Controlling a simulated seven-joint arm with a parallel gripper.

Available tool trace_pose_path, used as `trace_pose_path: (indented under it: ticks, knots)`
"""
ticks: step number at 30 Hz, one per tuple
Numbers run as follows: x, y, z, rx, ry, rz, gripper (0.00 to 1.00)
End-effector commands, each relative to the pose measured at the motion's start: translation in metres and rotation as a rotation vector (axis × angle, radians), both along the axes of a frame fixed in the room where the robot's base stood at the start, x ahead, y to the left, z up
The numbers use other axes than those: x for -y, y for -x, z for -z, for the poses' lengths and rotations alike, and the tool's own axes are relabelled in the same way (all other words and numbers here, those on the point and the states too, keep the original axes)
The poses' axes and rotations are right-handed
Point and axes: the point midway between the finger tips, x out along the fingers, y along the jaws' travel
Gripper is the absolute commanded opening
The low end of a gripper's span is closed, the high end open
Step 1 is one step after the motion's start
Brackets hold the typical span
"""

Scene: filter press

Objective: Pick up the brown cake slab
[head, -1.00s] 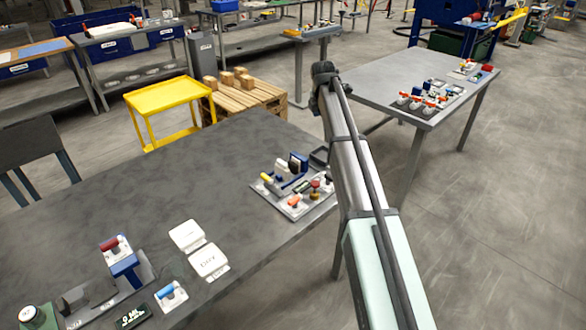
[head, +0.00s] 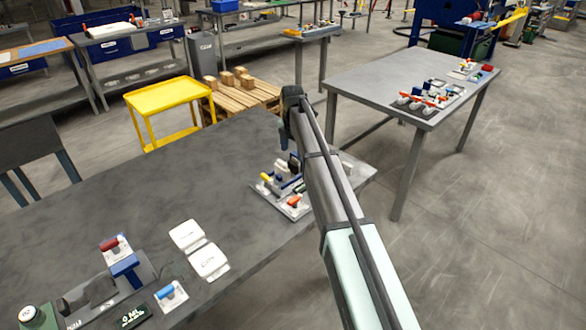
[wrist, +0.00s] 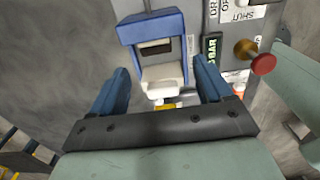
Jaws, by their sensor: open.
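My gripper (wrist: 163,78) is open, with its two blue fingers apart and nothing between their tips that I can see held. In the wrist view a blue press frame (wrist: 150,25) with a dark slot and a white block (wrist: 163,80) lie just ahead of and between the fingers. In the head view my arm's end is over the press plate (head: 295,208) on the table and hides part of it. I cannot clearly make out the brown cake slab; a small dark piece (wrist: 155,47) shows inside the blue frame, too dark to name.
A red-topped brass knob (wrist: 263,64) stands right of the fingers, near a green-lettered display (wrist: 212,48). On the grey table (head: 120,205) are two white trays (head: 208,262) and a blue-handled block (head: 170,294). The table's middle is clear.

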Motion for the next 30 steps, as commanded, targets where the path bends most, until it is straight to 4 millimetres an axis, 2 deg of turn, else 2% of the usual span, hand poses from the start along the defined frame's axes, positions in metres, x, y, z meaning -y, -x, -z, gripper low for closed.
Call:
trace_pose_path:
  ticks: [10, 19, 27, 30]
  knots:
    - [-0.002, -0.001, 0.023, 0.0, 0.0, 0.0, 0.79]
    - [-0.004, -0.003, 0.06, 0.0, 0.0, 0.001, 0.79]
    - [-0.004, -0.003, 0.064, 0.001, 0.0, 0.001, 0.79]
    - [-0.004, -0.003, 0.063, 0.001, 0.0, 0.001, 0.7]
